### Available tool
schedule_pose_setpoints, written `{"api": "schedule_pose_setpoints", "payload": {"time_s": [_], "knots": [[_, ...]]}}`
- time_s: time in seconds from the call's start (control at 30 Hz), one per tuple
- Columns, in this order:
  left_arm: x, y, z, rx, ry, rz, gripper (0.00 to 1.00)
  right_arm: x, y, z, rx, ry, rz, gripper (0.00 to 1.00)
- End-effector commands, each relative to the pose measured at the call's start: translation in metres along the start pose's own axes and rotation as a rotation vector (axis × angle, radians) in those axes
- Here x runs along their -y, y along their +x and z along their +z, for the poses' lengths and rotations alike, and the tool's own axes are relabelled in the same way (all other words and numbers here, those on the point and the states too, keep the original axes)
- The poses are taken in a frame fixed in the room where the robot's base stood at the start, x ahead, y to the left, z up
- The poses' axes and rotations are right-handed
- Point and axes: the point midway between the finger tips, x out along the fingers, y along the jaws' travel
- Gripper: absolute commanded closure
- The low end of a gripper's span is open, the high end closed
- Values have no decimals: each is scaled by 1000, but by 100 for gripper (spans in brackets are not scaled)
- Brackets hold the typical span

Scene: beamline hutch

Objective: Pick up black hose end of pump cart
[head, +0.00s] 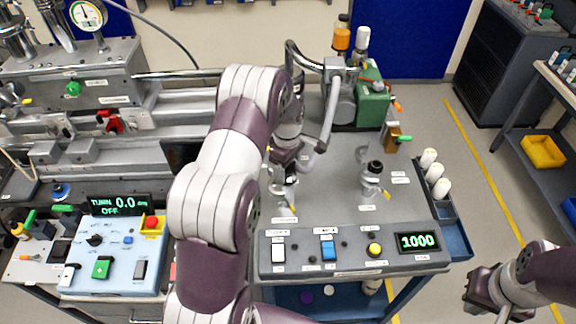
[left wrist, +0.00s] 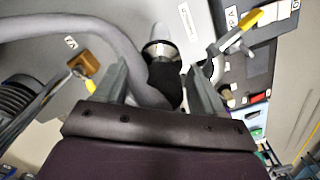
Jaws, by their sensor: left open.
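The pump cart (head: 330,215) has a grey top with a green pump (head: 371,98) at its back. A grey hose (head: 328,115) curves from the pump down towards my left gripper (head: 285,166). In the left wrist view, the black hose end (left wrist: 164,84) lies between the two open fingers, next to a shiny metal fitting (left wrist: 160,50). I cannot tell whether the fingers touch it. In the head view the gripper largely hides the hose end. My right gripper (head: 484,291) is at the lower right, away from the cart, its jaws unclear.
A second, black-topped fitting (head: 374,172) stands on the cart to the right. The front panel holds switches and a display (head: 418,241) reading 1000. White bottles (head: 435,172) stand in a side tray. A blue control box (head: 118,250) is at the left.

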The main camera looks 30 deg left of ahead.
Motion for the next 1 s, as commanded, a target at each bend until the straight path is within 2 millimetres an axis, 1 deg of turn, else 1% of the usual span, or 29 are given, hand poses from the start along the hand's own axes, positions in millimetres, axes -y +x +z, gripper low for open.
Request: {"api": "schedule_pose_setpoints", "payload": {"time_s": [0.03,0.07,0.1,0.17,0.2,0.23,0.47,0.57,0.67,0.77,0.8,1.0], "knots": [[0,0,0,0,0,0,31,0,0,0,0,0,0,100],[0,0,0,0,0,0,34,0,1,0,0,0,0,100],[0,0,0,0,0,0,47,0,1,0,0,0,0,100],[0,0,0,0,0,0,66,0,1,0,0,0,0,100],[0,0,0,0,0,0,79,0,1,0,0,0,0,100],[0,0,0,0,0,0,83,0,1,0,0,0,0,100],[0,-1,0,0,0,1,83,0,1,0,0,0,0,100],[-1,-4,0,-1,0,3,83,0,4,0,0,0,0,100],[-1,-14,0,-2,0,5,83,0,10,1,0,0,0,100],[-1,-30,0,-2,0,5,83,0,18,2,0,0,0,100],[-1,-38,0,-2,0,6,83,0,23,3,0,0,0,100],[5,-64,46,-1,6,4,83,0,38,4,0,0,0,100]]}}
